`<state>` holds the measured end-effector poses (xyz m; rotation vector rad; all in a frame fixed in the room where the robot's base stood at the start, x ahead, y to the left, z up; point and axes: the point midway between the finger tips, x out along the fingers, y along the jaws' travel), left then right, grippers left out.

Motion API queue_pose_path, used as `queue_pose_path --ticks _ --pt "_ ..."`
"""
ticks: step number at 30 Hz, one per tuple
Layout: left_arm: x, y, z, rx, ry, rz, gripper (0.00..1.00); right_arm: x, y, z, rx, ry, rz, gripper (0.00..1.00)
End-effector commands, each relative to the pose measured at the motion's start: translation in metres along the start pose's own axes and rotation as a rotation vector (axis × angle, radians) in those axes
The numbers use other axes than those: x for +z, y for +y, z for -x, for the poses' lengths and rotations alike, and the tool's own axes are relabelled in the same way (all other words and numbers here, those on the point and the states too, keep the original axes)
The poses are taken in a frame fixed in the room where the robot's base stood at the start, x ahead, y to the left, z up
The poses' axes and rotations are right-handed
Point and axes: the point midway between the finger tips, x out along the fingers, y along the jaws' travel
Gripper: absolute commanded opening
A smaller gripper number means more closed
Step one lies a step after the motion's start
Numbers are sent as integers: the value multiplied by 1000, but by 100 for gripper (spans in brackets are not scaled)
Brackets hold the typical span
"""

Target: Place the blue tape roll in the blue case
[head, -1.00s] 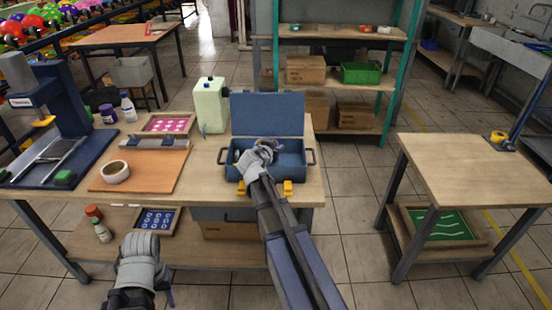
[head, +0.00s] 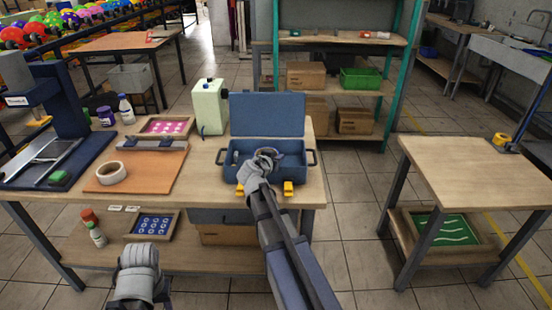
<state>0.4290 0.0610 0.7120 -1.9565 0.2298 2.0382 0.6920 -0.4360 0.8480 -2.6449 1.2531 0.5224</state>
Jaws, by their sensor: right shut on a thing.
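The blue case (head: 290,148) stands open on the workbench with its lid (head: 267,114) raised at the back. My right gripper (head: 264,160) reaches over the case's front wall and is shut on a small dark, rounded thing, which looks like the blue tape roll (head: 268,153). The fingers hide most of the roll, and I cannot tell whether it touches the case floor. My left gripper (head: 138,272) is low in front of the bench, and its fingertips are not clear.
Yellow latches (head: 288,188) sit at the case's front. A pale green canister (head: 209,106) stands left behind it. A white tape roll (head: 111,173) lies on the orange board (head: 140,178). The side table (head: 480,170) at right is mostly bare.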

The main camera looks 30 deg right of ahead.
Motion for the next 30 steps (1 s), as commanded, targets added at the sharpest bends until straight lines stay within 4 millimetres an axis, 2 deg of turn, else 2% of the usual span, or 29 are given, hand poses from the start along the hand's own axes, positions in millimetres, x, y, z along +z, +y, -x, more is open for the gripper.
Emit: queue_pose_path --ticks 2,3,11,19,24,30 --pt "0 0 -1 0 0 0 50 3 1 0 3 -6 0 0" --pt "0 0 -1 0 0 0 50 3 1 1 3 -6 1 25" --pt "0 0 -2 0 0 0 50 4 2 1 5 -9 1 55" --pt "0 0 -1 0 0 0 50 4 2 2 5 -10 1 55" --pt "1 -1 14 0 0 0 50 -11 2 8 4 -8 2 55" --pt "2 -3 32 0 0 0 50 -11 3 53 0 -6 3 55"
